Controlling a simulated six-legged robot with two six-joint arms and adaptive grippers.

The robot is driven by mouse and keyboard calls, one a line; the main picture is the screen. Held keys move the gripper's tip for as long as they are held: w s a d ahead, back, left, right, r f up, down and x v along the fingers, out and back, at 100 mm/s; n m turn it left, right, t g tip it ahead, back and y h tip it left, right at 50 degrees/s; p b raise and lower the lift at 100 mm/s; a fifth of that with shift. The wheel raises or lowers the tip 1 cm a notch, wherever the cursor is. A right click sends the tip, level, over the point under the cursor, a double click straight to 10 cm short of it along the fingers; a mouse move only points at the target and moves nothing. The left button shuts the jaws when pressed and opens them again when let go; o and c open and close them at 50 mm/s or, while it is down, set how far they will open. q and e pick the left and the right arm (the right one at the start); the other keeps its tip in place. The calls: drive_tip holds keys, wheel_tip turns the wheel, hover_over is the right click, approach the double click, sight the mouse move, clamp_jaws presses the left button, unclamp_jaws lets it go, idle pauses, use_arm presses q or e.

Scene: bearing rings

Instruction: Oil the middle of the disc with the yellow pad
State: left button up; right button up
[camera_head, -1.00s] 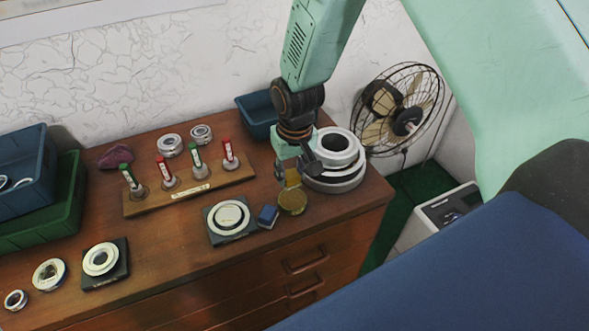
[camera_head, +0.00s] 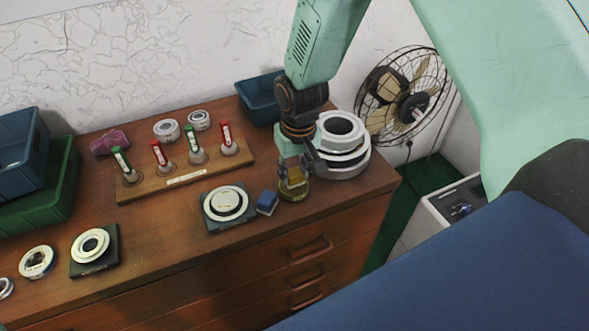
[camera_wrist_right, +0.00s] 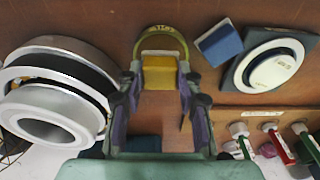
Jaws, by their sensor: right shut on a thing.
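My right gripper (camera_head: 291,170) is shut on the yellow pad (camera_wrist_right: 160,72). The pad is down at a small round yellowish dish (camera_head: 293,196), whose rim (camera_wrist_right: 163,33) curves around the pad's far side in the wrist view. I cannot tell whether the pad touches the dish's bottom. The disc (camera_head: 227,201), pale with a small mark, sits within a white ring on a dark square plate (camera_head: 207,225), left of the gripper. It also shows in the wrist view (camera_wrist_right: 272,69), upper right. My left gripper is not in view.
A blue block (camera_head: 267,202) lies between plate and dish. Stacked large rings (camera_head: 343,160) stand close right of the gripper. Behind are a wooden rack (camera_head: 187,181) with red and green markers and a blue bin (camera_head: 259,98). Another ringed plate (camera_head: 94,248) lies at left.

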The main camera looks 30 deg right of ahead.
sight(294, 173)
drive_tip(key=shift+a, duration=0.1)
drive_tip(key=shift+f, duration=0.1)
idle(0.3)
drive_tip(key=shift+w+f, duration=0.1)
drive_tip(key=shift+f, duration=0.05)
drive_tip(key=shift+f, duration=0.1)
drive_tip(key=shift+f, duration=0.15)
idle(0.3)
idle(1.8)
drive_tip(key=shift+r+p, duration=0.7)
drive_tip(key=shift+p, duration=0.15)
wheel_tip(294, 173, up, 6)
drive_tip(key=p, duration=0.5)
drive_tip(key=shift+f, duration=0.15)
